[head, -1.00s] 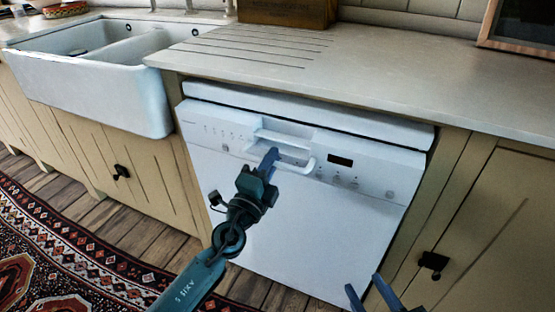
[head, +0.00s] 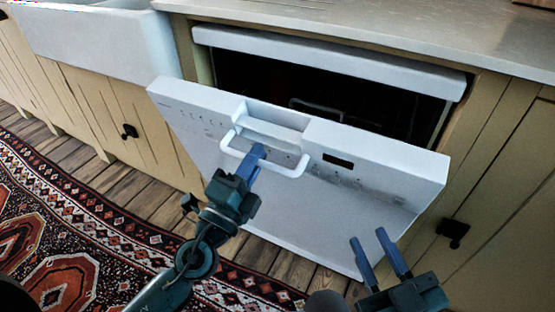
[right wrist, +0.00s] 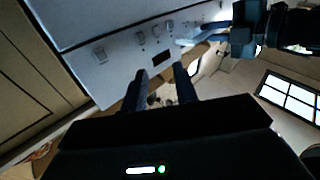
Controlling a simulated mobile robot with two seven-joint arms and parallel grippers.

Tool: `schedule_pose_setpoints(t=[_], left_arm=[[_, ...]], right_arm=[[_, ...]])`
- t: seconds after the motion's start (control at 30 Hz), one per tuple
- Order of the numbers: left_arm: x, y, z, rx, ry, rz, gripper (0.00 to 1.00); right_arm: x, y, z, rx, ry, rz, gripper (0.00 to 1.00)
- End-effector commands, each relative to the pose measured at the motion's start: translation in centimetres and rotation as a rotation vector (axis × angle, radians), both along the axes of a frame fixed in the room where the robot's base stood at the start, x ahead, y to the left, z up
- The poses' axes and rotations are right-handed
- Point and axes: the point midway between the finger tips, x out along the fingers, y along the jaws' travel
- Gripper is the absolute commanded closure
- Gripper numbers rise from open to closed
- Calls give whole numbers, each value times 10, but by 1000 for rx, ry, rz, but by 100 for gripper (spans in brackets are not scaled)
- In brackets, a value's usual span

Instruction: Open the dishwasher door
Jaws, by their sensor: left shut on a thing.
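The white dishwasher door (head: 300,200) is tilted outward at the top, partly open, with a dark gap behind its upper edge. Its white handle (head: 290,168) is a bar below a recess in the panel. My left gripper (head: 256,160) is shut on the handle near its middle; its fingertips partly hide the bar. My right gripper (head: 375,250) is open and empty, in front of the lower right part of the door. In the right wrist view the right fingers (right wrist: 160,88) are apart, with the door's control panel (right wrist: 140,45) beyond them.
The dark dishwasher inside (head: 330,100) shows part of a rack. A white sink (head: 95,40) is at the upper left, under the counter (head: 420,25) level. Cabinets with black knobs (head: 453,232) flank the dishwasher. A patterned rug (head: 80,230) lies on the wooden floor.

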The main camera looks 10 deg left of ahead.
Motion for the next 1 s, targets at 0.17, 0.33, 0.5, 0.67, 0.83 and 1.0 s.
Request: schedule_pose_setpoints(t=[0.17, 0.33, 0.5, 0.67, 0.83, 1.0], left_arm=[[1, 1, -1, 1, 1, 2, 100], [1, 1, 0, -1, 0, 2, 100], [1, 1, 0, -1, 0, 2, 100], [1, 1, 0, -1, -1, 2, 100], [1, 0, 0, -1, -1, 2, 100], [1, 0, 1, -1, -1, 2, 100]], right_arm=[[0, 0, 0, 0, 1, 0, 86], [2, -5, 0, 48, 12, 2, 100], [10, -27, 5, 272, 48, 27, 100], [24, -39, -15, 513, 136, 153, 100], [42, -50, -63, 672, 306, 325, 100], [62, -84, -103, 808, 515, 443, 100]])
